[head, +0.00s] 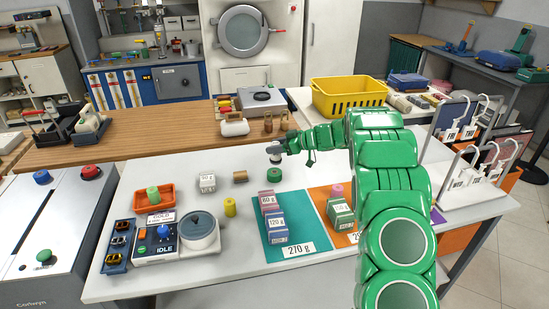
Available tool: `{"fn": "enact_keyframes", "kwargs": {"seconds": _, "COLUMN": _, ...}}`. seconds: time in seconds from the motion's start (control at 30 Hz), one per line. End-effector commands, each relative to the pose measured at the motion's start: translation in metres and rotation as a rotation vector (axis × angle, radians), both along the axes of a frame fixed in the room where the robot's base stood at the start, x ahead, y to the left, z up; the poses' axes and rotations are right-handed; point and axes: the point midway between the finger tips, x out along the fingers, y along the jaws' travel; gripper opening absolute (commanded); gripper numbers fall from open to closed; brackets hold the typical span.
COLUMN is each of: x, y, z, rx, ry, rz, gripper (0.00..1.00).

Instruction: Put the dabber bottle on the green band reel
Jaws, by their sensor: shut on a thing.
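My green arm reaches in from the right, and my gripper (281,148) is shut on a small grey-and-white bottle, which looks like the dabber bottle (275,157). The bottle is held roughly upright above the back part of the white table. Nothing shows on top of the reel. The bottle and reel look apart, though the exact gap is hard to tell. The fingertips are small and partly hidden by the bottle and wrist.
Stacked blocks stand on a teal mat (305,227) in front. A wooden counter (150,140) runs behind.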

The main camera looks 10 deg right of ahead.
Motion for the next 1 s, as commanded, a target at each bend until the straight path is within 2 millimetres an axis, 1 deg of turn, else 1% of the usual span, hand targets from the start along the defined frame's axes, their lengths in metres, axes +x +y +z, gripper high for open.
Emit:
{"fn": "enact_keyframes", "kwargs": {"seconds": 0.2, "x": 0.016, "y": 0.000, "z": -0.022, "rx": 0.002, "ry": 0.003, "rz": -0.001, "gripper": 0.14}}
{"fn": "enact_keyframes", "kwargs": {"seconds": 0.4, "x": 0.028, "y": -0.002, "z": -0.034, "rx": -0.001, "ry": 0.001, "rz": 0.000, "gripper": 0.14}}
{"fn": "enact_keyframes", "kwargs": {"seconds": 0.73, "x": 0.034, "y": -0.002, "z": -0.044, "rx": 0.001, "ry": 0.003, "rz": 0.000, "gripper": 0.14}}
{"fn": "enact_keyframes", "kwargs": {"seconds": 0.77, "x": 0.035, "y": -0.002, "z": -0.046, "rx": 0.001, "ry": 0.004, "rz": -0.001, "gripper": 0.14}}
{"fn": "enact_keyframes", "kwargs": {"seconds": 0.9, "x": 0.035, "y": -0.002, "z": -0.065, "rx": 0.002, "ry": 0.003, "rz": -0.002, "gripper": 0.14}}
{"fn": "enact_keyframes", "kwargs": {"seconds": 1.0, "x": 0.035, "y": -0.003, "z": -0.072, "rx": 0.001, "ry": 0.001, "rz": -0.002, "gripper": 0.14}}
